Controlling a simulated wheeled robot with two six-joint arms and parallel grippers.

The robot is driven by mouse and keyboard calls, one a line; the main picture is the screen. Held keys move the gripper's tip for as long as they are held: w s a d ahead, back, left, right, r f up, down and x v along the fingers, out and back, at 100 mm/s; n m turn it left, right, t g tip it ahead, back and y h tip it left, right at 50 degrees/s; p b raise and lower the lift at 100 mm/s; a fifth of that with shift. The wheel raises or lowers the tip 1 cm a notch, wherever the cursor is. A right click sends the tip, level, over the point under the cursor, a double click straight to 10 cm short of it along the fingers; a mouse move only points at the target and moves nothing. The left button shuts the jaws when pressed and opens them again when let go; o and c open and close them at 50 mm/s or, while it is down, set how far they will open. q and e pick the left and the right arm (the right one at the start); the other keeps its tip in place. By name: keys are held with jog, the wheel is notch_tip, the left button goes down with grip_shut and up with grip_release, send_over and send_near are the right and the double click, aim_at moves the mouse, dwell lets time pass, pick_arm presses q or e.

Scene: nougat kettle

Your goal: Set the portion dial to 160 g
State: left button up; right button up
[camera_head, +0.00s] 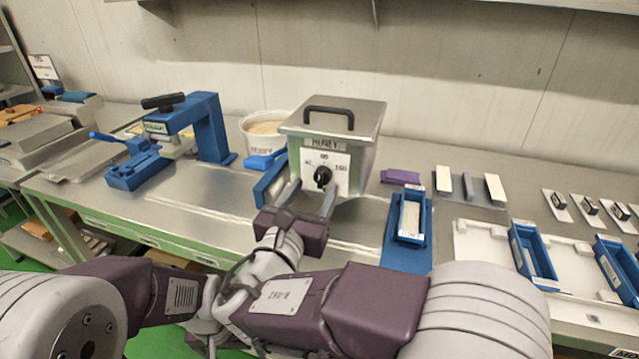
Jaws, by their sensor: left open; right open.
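The portion dial is a black knob (322,178) on a white plate (342,181) on the front of a steel kettle box (361,150). Small marks sit left, above and right of the knob; the right one seems to read 160. I cannot tell exactly where the knob points. My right gripper (309,197) is open just in front of and below the dial, one finger on each side of the knob. The fingers look empty, and I cannot tell whether they touch the knob. My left arm comes in from the left; its gripper does not show.
A blue press (207,125) and a white tub (262,122) stand left of the kettle. A blue mould (412,215) on a blue mat, a purple block (400,177) and a white tray (475,245) with blue moulds lie to the right.

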aim_at(320, 182)
jog(key=shift+x, duration=1.95)
grip_shut()
jog(key=shift+f+m+b, duration=0.2)
jog(key=shift+m+b, duration=0.4)
jog(key=shift+b, duration=0.3)
jog(key=m+b, duration=0.3)
jog(key=b, duration=0.1)
jog(key=m+b, duration=0.3)
jog(key=m, duration=0.1)
jog(key=shift+f+b, duration=0.2)
jog(key=shift+b, duration=0.15)
jog(key=m+b, duration=0.2)
jog(key=shift+r+m+b, duration=0.1)
jog(key=shift+m+b, duration=0.2)
jog(key=shift+b, duration=0.05)
jog(key=shift+r+m+b, duration=0.1)
jog(key=shift+m+b, duration=0.45)
jog(key=shift+m, duration=0.05)
